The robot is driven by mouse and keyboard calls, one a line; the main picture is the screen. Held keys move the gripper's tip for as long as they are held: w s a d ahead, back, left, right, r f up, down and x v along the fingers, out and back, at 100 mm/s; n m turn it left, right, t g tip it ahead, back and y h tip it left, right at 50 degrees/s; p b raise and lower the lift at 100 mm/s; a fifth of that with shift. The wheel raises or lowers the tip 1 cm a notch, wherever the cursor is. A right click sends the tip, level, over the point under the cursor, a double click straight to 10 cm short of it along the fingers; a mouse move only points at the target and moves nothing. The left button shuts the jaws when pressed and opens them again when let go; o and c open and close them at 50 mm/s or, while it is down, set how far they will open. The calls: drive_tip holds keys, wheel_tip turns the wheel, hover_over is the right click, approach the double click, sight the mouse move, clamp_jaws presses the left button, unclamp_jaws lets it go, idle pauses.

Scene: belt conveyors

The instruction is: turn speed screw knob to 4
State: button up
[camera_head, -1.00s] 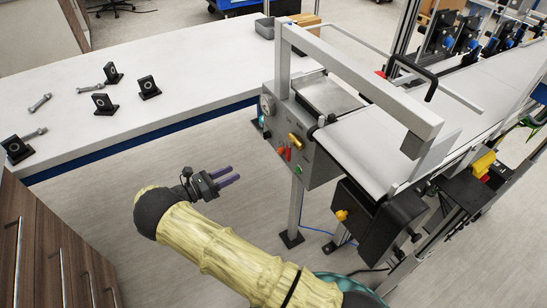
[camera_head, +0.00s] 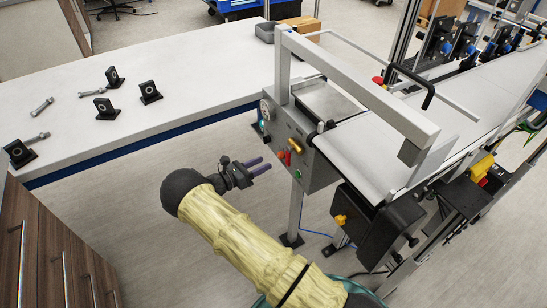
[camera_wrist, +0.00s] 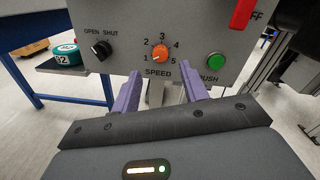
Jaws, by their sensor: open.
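The orange speed knob (camera_wrist: 160,54) is on the grey control panel (camera_wrist: 188,22) in the wrist view, ringed by the numbers 1 to 5. Its pale mark appears to point to the lower left, near the 1. My gripper (camera_wrist: 161,88) is open and empty, with its two purple fingers pointing at the panel. The fingertips show below the knob on its left and right sides, not gripping it. In the head view my gripper (camera_head: 263,166) is left of the panel (camera_head: 318,171), with a gap between them.
A black OPEN/SHUT knob (camera_wrist: 101,50) is left of the speed knob. A green push button (camera_wrist: 216,61) is to its right, and a red switch (camera_wrist: 241,14) is above that. The conveyor belt (camera_head: 375,150) extends right. A white table (camera_head: 190,80) holds small black parts and bolts.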

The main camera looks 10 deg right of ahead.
sight(279, 156)
drive_tip(key=x, duration=0.5)
drive_tip(key=shift+w+d, duration=0.15)
drive_tip(key=shift+d, duration=0.2)
clamp_jaws()
